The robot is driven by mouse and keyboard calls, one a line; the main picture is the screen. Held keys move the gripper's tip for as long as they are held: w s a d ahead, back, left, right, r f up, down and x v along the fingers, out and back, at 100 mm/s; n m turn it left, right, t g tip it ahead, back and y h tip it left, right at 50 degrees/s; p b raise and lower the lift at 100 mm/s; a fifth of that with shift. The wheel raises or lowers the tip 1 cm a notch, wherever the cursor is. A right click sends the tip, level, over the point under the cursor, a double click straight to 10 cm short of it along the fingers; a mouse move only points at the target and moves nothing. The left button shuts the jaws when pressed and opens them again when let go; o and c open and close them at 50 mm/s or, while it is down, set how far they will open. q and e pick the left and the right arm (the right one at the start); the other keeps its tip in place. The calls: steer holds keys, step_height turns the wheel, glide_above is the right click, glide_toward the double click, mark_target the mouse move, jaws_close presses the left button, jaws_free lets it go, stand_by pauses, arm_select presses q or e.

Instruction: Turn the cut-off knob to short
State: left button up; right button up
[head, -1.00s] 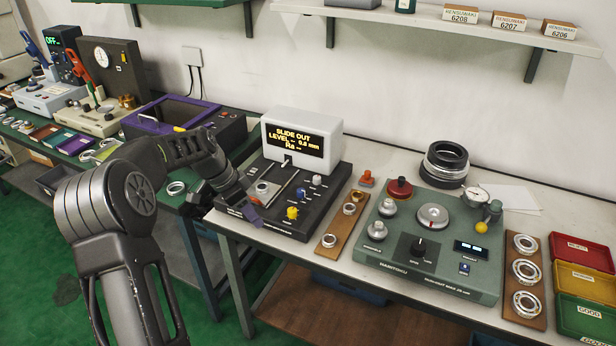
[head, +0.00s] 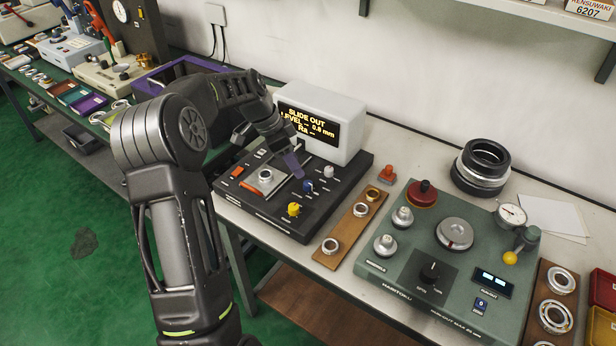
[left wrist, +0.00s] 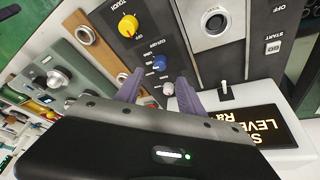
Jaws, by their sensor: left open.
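The dark tester (head: 270,222) stands on the bench with a white display box (head: 348,112) reading "SLIDE OUT", "0.8 mm" and "Ra". On its panel are a blue knob (head: 308,187), a pale knob (head: 328,172) and a yellow knob (head: 294,209). In the left wrist view, a "CUT-OFF" label sits by the blue knob (left wrist: 160,63); the yellow knob (left wrist: 128,26) is farther up and the pale knob (left wrist: 168,88) lower. My left gripper (head: 293,162), with purple fingers, is open above the panel. Its fingers (left wrist: 160,76) point toward the blue knob, apparently without touching it. The knob's setting is unreadable.
A metal ring (head: 265,176) sits on the tester's plate, left of the knobs. A wooden strip with rings (head: 352,224) lies to the right, beside a green gauge unit (head: 392,262). The display box stands close behind my gripper.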

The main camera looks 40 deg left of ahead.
mark_target(307, 183)
arm_select(q)
steer(key=shift+f, duration=0.1)
steer(key=shift+p+x, duration=0.95)
steer(key=shift+x, duration=2.95)
steer(key=shift+c, duration=0.5)
jaws_close()
